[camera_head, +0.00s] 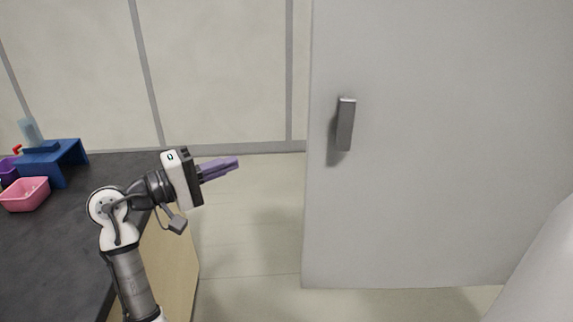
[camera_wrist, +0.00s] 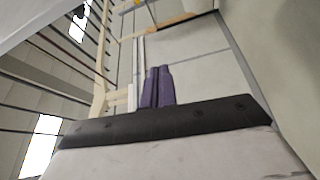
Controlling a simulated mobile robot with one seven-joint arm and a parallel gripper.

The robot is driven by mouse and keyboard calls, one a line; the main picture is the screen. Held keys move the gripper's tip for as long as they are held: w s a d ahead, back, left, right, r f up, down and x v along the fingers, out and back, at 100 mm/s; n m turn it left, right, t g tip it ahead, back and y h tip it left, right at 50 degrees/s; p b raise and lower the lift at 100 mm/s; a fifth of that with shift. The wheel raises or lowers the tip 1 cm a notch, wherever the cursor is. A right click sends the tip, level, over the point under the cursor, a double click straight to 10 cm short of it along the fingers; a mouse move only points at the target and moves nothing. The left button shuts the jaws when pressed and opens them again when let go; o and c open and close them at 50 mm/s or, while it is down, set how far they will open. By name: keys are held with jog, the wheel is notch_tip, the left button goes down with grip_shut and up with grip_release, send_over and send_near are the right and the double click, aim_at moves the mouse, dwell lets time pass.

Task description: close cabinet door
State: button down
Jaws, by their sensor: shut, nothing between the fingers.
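A large light grey cabinet door (camera_head: 430,200) fills the right half of the head view, with its face toward the camera and a short upright grey handle (camera_head: 345,125) near its left edge. My gripper (camera_head: 238,163) is left of the door, pointing right, with its purple fingers together and empty. A gap shows between the fingertips and the door's left edge. In the wrist view the purple fingers (camera_wrist: 158,88) are together with nothing between them. I cannot make out the door for certain in the wrist view. The rest of the cabinet is not clearly visible.
A dark counter (camera_head: 60,240) stands at the left, under my arm. On it are a blue stand (camera_head: 65,155), a pink basket (camera_head: 25,195) and a purple container (camera_head: 8,172). Pale floor (camera_head: 250,220) lies clear between counter and door. A panelled wall (camera_head: 215,70) is behind.

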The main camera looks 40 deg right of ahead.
jog(key=s+d+m+g+y+p, duration=0.1)
jog(key=s+d+g+p, duration=0.1)
jog(key=s+d, duration=0.3)
jog(key=s+d+g+p, duration=0.2)
jog(key=d, duration=0.5)
jog(key=s+a, duration=0.1)
jog(key=s+a+f, duration=0.1)
jog(key=s, duration=0.1)
jog(key=shift+s+a+p, duration=0.1)
jog(key=shift+a+p, duration=0.2)
jog(key=shift+p, duration=0.1)
jog(key=shift+s+a+f, duration=0.1)
jog(key=shift+a, duration=0.05)
